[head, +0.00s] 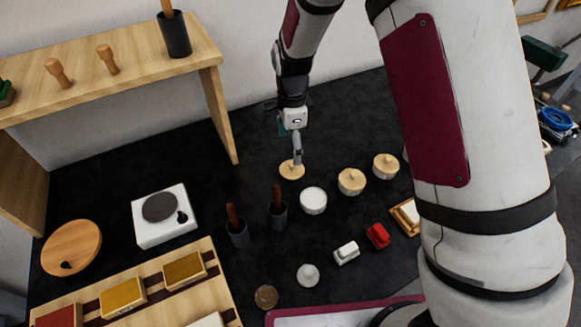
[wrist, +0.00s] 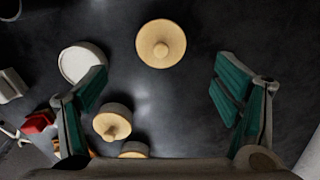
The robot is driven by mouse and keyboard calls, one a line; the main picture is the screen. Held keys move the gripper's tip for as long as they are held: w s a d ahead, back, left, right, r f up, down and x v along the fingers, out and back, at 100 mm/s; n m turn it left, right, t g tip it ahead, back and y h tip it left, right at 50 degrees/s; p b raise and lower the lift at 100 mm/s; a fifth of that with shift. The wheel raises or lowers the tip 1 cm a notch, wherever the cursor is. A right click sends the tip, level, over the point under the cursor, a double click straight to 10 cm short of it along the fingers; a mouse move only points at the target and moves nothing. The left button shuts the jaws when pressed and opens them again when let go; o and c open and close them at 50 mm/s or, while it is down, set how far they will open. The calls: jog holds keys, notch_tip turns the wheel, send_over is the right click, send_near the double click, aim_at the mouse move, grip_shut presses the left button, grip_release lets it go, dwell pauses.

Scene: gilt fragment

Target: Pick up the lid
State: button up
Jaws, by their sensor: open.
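A round pale wooden lid (head: 291,171) with a small knob lies flat on the dark tabletop below my gripper (head: 297,150). In the wrist view the lid (wrist: 161,43) sits at the upper middle, roughly centred between the fingers and apart from both. My gripper (wrist: 160,75) is open and empty, its green-padded fingers spread wide. In the head view its tips are close above the lid; the exact gap is hard to tell. A white round pot with no lid on it (head: 313,201) stands to the right of and nearer than the lid.
Two lidded pots (head: 351,181) (head: 385,166) stand to the right. Two dark cups (head: 238,233) (head: 278,208) with wooden-handled tools stand to the left and nearer. A red block (head: 377,235) and a white block (head: 346,253) lie in front. The tabletop behind the lid is clear.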

aim_at(292, 163)
notch_tip(292, 163, down, 4)
jog(key=shift+r+b, duration=0.25)
jog(key=shift+b, duration=0.25)
notch_tip(292, 163, down, 5)
jog(key=b, duration=0.2)
jog(key=shift+w+d+f+b, duration=0.1)
jog(key=shift+w+b, duration=0.05)
jog(key=shift+b, duration=0.15)
jog(key=c, duration=1)
